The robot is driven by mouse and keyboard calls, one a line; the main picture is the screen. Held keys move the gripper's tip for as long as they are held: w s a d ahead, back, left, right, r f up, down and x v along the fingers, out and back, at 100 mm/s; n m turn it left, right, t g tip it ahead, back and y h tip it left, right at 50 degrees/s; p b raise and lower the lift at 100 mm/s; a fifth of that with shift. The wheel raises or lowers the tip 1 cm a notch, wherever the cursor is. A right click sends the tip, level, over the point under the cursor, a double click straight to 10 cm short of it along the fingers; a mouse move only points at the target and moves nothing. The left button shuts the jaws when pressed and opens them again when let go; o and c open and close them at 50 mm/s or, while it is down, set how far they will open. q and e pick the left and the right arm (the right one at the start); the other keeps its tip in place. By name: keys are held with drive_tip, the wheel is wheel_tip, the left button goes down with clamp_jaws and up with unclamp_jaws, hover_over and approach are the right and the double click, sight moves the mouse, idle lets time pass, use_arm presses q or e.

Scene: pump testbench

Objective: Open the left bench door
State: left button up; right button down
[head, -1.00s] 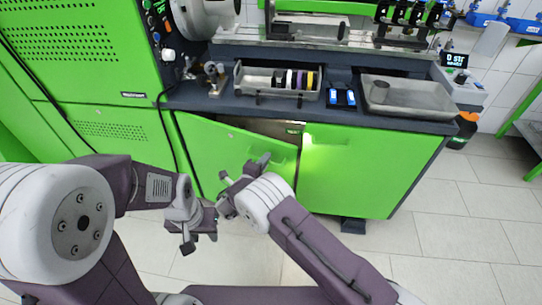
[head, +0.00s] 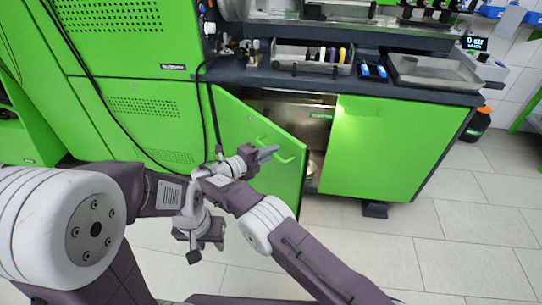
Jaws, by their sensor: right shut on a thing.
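The left bench door (head: 243,128) is a green panel under the worktop, hinged at its left side. It stands partly open, its right edge swung out toward me, showing the dark cabinet inside (head: 290,112). My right gripper (head: 268,153) is at the door's front face, shut on the green loop handle (head: 288,157); the fingers partly hide the grip. My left gripper (head: 205,242) hangs lower left, in front of the door and over the floor, apart from it. Its fingers look spread and empty.
The right bench door (head: 375,150) is closed. On the worktop are a tray with coloured parts (head: 312,58), blue-topped items (head: 373,71) and a metal tray (head: 435,70). A black cable (head: 212,105) hangs near the hinge side. Floor (head: 400,245) at right is clear.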

use_arm(q)
drive_tip(key=shift+s+f, duration=0.1)
use_arm(e)
drive_tip(key=shift+s+a, duration=0.1)
drive_tip(key=c, duration=1.5)
unclamp_jaws()
drive_tip(key=shift+o, duration=0.2)
